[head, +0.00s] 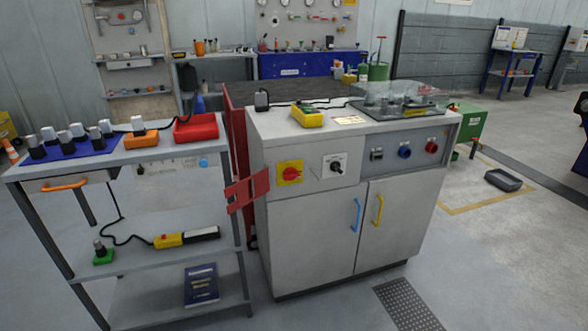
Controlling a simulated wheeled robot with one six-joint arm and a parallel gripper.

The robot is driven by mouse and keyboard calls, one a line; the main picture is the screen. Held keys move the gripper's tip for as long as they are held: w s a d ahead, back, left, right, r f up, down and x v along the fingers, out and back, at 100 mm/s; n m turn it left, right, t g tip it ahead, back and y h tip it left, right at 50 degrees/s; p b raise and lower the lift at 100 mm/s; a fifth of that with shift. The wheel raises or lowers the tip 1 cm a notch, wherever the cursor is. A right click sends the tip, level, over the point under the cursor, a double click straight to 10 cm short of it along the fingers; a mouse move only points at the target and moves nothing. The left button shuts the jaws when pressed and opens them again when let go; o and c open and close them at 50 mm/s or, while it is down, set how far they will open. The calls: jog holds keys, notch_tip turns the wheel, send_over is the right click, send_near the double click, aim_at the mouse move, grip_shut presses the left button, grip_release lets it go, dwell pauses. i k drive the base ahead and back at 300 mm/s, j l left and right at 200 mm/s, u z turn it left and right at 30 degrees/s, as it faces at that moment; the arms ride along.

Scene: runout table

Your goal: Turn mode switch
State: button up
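The mode switch (337,166) appears to be the black rotary knob on a white plate, on the front of the grey cabinet (310,235). Its pointer position is too small to read. Left of it is a red rotary switch (290,173) on a yellow plate. To the right, a grey panel carries a small black switch (377,154), a blue knob (404,150) and a red knob (432,146). My gripper is not in view.
A red panel with a red bracket (247,190) sticks out at the cabinet's left front corner. A grey shelf cart (150,258) stands left of it. Blue (355,215) and yellow (378,210) handles project from the cabinet doors.

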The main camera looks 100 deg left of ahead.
aim_at(336, 167)
jog(key=u, duration=1.8)
jog(key=i+l+u, duration=0.15)
jog(key=u, duration=0.25)
jog(key=i+l+u, duration=0.15)
jog(key=l+u, duration=0.6)
jog(key=i+l, duration=0.1)
jog(key=l, duration=0.2)
